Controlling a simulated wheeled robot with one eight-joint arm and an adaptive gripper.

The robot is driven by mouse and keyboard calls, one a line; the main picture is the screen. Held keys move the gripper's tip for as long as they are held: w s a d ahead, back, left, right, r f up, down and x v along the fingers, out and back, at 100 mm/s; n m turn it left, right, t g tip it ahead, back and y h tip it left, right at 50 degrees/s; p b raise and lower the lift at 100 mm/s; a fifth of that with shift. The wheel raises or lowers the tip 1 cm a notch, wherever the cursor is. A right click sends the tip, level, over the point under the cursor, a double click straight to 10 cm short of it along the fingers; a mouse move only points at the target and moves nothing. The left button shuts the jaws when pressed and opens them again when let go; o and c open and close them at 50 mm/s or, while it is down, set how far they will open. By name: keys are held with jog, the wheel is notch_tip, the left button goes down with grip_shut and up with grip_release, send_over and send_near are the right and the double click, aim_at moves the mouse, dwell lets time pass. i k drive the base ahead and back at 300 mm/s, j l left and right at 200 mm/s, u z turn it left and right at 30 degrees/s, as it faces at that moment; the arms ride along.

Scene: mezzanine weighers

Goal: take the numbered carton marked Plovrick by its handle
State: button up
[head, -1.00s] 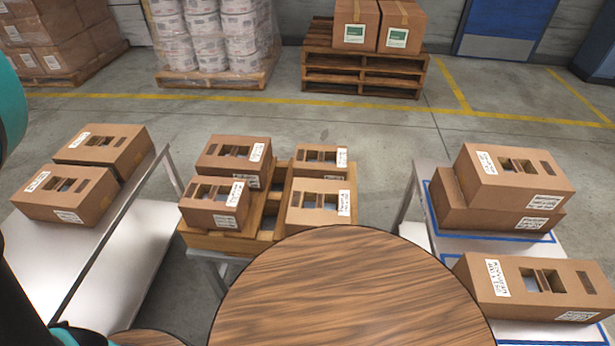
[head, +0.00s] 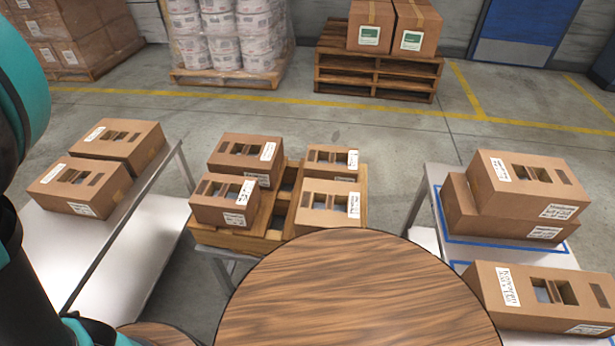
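Several brown cartons with cut-out handle slots and white labels are in view; the label writing is too small to read surely, so I cannot tell which is marked Plovrick. Two cartons, a rear one (head: 119,142) and a front one (head: 80,186), stand on the left table. Several are in a wooden divided tray in the middle: rear left (head: 243,157), front left (head: 222,203), rear right (head: 331,160) and front right (head: 326,205). On the right table, one carton (head: 528,184) lies on another (head: 470,222), and a third (head: 537,299) stands in front. My gripper is not in view.
The wooden tray (head: 240,241) sits on a middle stand. A round wood-grained top (head: 355,290) fills the front centre. The left table (head: 130,245) has bare room in front. Gaps separate the tables; pallets (head: 375,72) stand behind on open floor.

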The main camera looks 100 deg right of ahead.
aim_at(331, 169)
jog(key=l+z, duration=0.1)
jog(key=z, duration=3.9)
